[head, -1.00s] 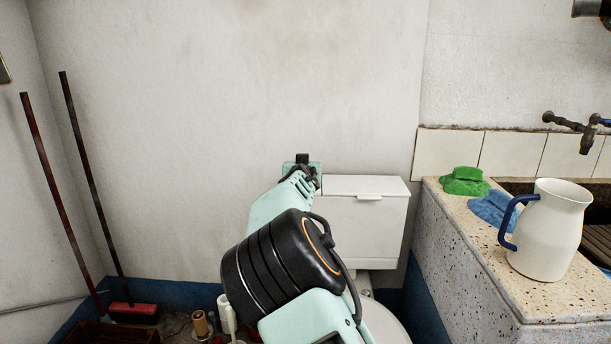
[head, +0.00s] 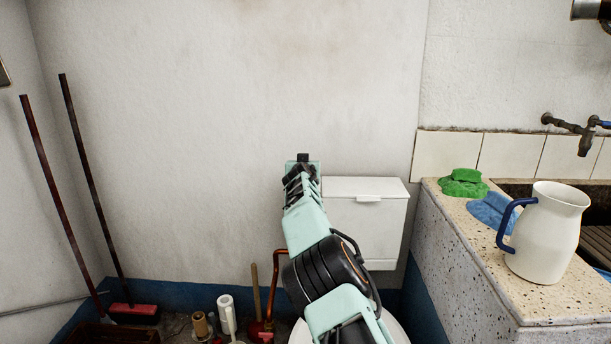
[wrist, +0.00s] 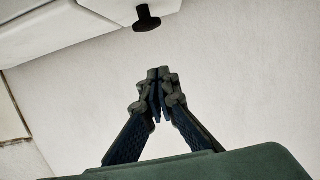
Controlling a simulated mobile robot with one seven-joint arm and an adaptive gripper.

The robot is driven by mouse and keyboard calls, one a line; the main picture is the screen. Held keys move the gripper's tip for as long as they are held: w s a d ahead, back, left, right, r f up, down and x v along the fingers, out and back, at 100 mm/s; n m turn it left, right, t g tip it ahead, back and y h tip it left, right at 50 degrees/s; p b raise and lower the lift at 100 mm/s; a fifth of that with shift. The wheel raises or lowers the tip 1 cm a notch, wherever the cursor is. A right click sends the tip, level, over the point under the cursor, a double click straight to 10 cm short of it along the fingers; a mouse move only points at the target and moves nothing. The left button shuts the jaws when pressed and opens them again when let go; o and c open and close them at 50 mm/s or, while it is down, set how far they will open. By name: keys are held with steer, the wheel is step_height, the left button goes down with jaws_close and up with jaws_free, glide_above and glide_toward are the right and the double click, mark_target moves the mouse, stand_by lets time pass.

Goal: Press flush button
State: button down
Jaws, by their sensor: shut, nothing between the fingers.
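The white cistern (head: 366,232) is on the back wall in the head view, with a small white tab (head: 368,198) at the front edge of its lid. The wrist view shows white cistern surfaces (wrist: 60,30) at the upper left. A dark, round-headed knob (wrist: 147,19) stands out from them; I cannot tell for sure that it is the flush button. My gripper (wrist: 160,73) is shut and empty, its tips just below the knob in the picture and apart from it. In the head view my arm reaches up to the cistern's left side, and the fingertips are not clear.
A stone washtrough (head: 465,270) on the right bears a white jug (head: 545,235), a green cloth (head: 463,184) and a blue cloth (head: 490,211). Two long handles lean at the left. A plunger (head: 256,325) and several bottles stand on the floor. The wall above is clear.

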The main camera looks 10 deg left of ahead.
steer(key=shift+p+x, duration=0.45)
steer(key=shift+x, duration=0.45)
steer(key=shift+f+b, duration=0.85)
steer(key=shift+f, duration=1.25)
steer(key=shift+d+f+b, duration=0.1)
steer(key=shift+f+b, duration=0.8)
steer(key=shift+b, duration=0.4)
